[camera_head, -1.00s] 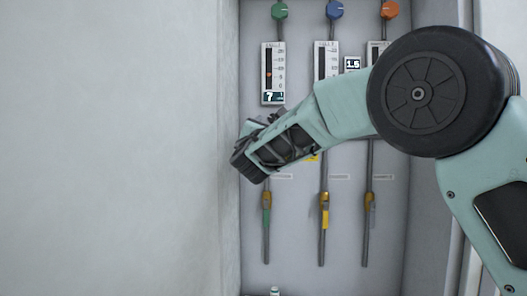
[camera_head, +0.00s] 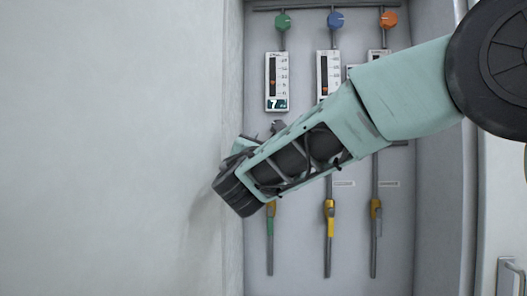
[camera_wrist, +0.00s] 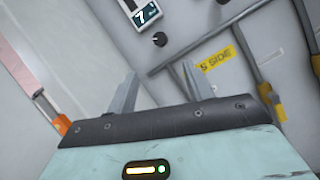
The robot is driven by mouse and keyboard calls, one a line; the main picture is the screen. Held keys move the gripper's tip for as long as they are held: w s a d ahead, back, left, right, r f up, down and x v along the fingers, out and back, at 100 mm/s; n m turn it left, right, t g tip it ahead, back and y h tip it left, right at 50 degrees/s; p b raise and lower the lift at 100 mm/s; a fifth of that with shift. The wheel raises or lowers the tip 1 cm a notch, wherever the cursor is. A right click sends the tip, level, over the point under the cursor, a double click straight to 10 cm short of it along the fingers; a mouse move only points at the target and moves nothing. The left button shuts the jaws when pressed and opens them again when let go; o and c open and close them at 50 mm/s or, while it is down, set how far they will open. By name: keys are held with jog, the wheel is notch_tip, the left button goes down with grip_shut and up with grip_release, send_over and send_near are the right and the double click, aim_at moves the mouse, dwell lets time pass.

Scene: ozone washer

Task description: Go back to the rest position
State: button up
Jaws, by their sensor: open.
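My arm (camera_head: 300,155) reaches in from the right in the head view, and its wrist end hangs in front of the panel's left edge. My gripper (camera_wrist: 159,70) shows in the wrist view with its two grey fingers apart. Nothing is between the fingers. They point toward the grey panel (camera_wrist: 185,25) and a pipe on it. The gripper is mostly hidden behind the wrist in the head view.
Green (camera_head: 283,22), blue (camera_head: 335,20) and orange (camera_head: 389,19) knobs sit above gauges on the recessed panel. Yellow-handled valves (camera_head: 330,208) are on pipes below. A plain pale wall (camera_head: 110,150) fills the left. A door handle (camera_head: 510,275) is at lower right.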

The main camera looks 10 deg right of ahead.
jog(key=s+d+f+m+g+y, duration=0.1)
jog(key=s+d+f+m+g, duration=0.15)
jog(key=f, duration=0.45)
jog(key=s+d+f+m+g+y, duration=0.1)
jog(key=s+f+m+g, duration=0.1)
jog(key=s+f+g, duration=0.35)
jog(key=s+d+f+m+g+y, duration=0.1)
jog(key=s+d+f+m+g, duration=0.1)
jog(key=f, duration=0.7)
jog(key=s+a+f+m+g+y, duration=0.1)
jog(key=s+f+m+g+y, duration=0.1)
jog(key=s, duration=0.7)
jog(key=s+a+f+m+g+y, duration=0.2)
jog(key=s+f+m+g, duration=0.2)
jog(key=s+f, duration=0.5)
jog(key=s+a+f+m+g+y, duration=0.2)
jog(key=s+f+m+g, duration=0.2)
jog(key=s, duration=0.7)
jog(key=shift+s+a+f+m+y, duration=0.25)
jog(key=shift+f+m, duration=0.55)
jog(key=shift+m, duration=0.45)
